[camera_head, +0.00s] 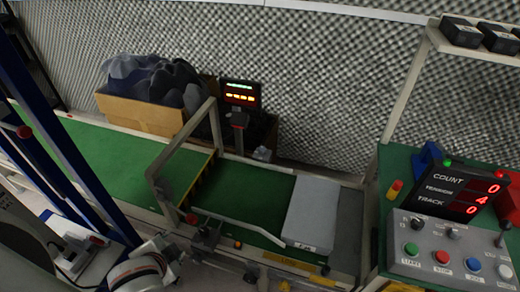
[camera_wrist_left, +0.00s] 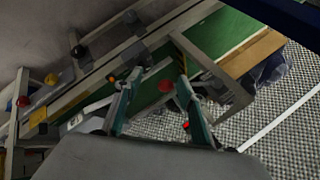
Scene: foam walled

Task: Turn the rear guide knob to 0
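The conveyor (camera_head: 255,205) has a green belt with a pale rail along each side. A dark knob fitting (camera_head: 207,235) and a red knob (camera_head: 191,218) sit on its near side; I cannot tell which knob is the rear guide knob. The display (camera_head: 455,192) reads COUNT 0, a middle line of 4, and TRACK 0. My left gripper (camera_head: 172,250) is beside the near edge of the conveyor. In the left wrist view my left gripper (camera_wrist_left: 155,98) has its teal fingers apart with nothing held. A dark knob (camera_wrist_left: 78,52) shows there beyond the fingers. My right gripper is out of view.
A pale frame (camera_head: 182,150) arches over the belt. A grey box (camera_head: 312,210) lies at the belt's right end. A control panel (camera_head: 450,252) with buttons and dials stands at right. A cardboard box (camera_head: 140,110) of dark items stands behind the belt.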

